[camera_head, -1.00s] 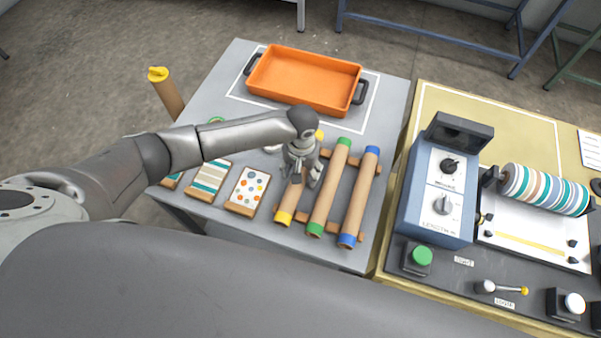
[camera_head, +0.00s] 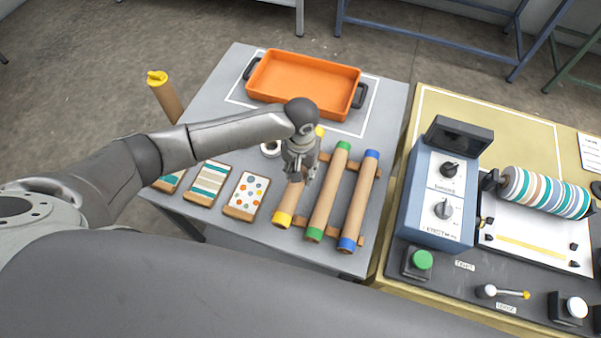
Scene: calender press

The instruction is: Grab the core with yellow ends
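The core with yellow ends (camera_head: 290,206) is a brown tube lying on a wooden rack on the grey table, the leftmost of three cores. Its near yellow end and a bit of its far yellow end show; its middle is hidden by my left gripper. My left gripper (camera_head: 301,178) is over the middle of this core, fingers pointing down around or just above it. I cannot tell whether the fingers are closed on it. My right gripper is not in view.
A green-ended core (camera_head: 329,190) and a blue-ended core (camera_head: 359,200) lie close on the right. An orange tray (camera_head: 303,84) stands behind. Patterned cards (camera_head: 246,195) lie left. A blue control box (camera_head: 440,190) stands on the right table. Another yellow-topped tube (camera_head: 166,96) stands beyond the left edge.

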